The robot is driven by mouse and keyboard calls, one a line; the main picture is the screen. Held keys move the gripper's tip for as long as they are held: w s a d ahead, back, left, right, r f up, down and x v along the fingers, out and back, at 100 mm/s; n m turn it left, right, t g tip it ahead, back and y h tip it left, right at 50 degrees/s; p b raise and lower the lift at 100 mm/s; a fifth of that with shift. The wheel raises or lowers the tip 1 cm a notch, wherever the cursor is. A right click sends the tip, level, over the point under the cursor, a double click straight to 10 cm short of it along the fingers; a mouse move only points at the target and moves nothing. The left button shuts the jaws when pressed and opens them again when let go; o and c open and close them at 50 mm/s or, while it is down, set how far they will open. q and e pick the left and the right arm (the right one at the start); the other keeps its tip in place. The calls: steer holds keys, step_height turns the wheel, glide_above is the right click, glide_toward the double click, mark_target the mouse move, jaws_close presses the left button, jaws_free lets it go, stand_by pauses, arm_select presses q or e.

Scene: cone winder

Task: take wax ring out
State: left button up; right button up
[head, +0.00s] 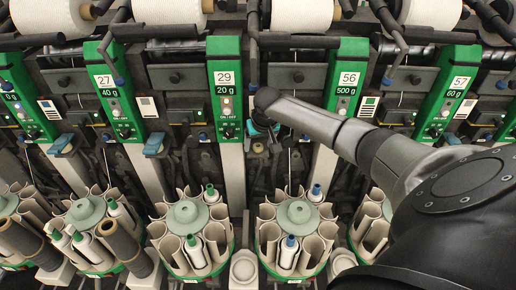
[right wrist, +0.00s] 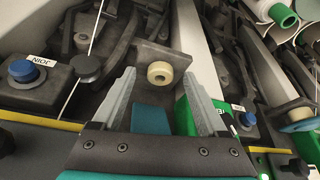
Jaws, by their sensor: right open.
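The wax ring (right wrist: 160,73) is a small cream ring with a hole in its middle. It sits on a grey bracket (right wrist: 166,54) in the right wrist view. My right gripper (right wrist: 159,65) is open, with one grey finger on each side of the ring's place in the picture. The ring shows beyond the fingers' gap, and no contact is visible. In the head view my right gripper (head: 262,118) is at the winding unit numbered 29 (head: 225,78), partly covered by my arm. I cannot make out the ring there. My left gripper is not in view.
A blue JOIN button (right wrist: 24,71) and a black knob (right wrist: 87,68) lie left of the fingers. A green panel (right wrist: 196,118) is close to the right finger. Round bobbin magazines (head: 188,216) stand below the units, and white yarn packages (head: 302,14) sit above.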

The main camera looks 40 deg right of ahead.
steer(key=shift+c, duration=0.3)
jaws_close()
stand_by(0.3)
